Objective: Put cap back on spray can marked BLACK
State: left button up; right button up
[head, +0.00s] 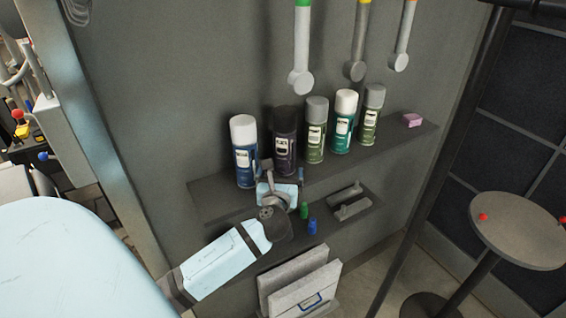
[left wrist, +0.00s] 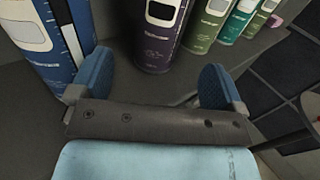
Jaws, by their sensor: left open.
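Several spray cans stand upright in a row on the upper shelf. The dark purple-black can (head: 285,143), with a dark top, is second from the left; its lower part shows in the left wrist view (left wrist: 158,35). I cannot read the labels, and I cannot tell whether its dark top is a cap. No loose cap can be made out. My left gripper (head: 279,172) is at the shelf's front, below and before the dark can. Its blue fingers are apart in the left wrist view (left wrist: 157,82), with nothing between them. My right gripper is not in view.
A blue can (head: 244,155) stands close left of the left finger. Green and teal cans (head: 343,125) stand to the right. A pink block (head: 412,120) lies at the shelf's right end. Small green (head: 304,210) and blue (head: 312,226) items sit lower. A round table (head: 520,232) is at right.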

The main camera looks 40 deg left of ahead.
pick_arm(q)
jog(key=v, duration=0.2)
jog(key=shift+s+d, duration=0.25)
dwell(0.5)
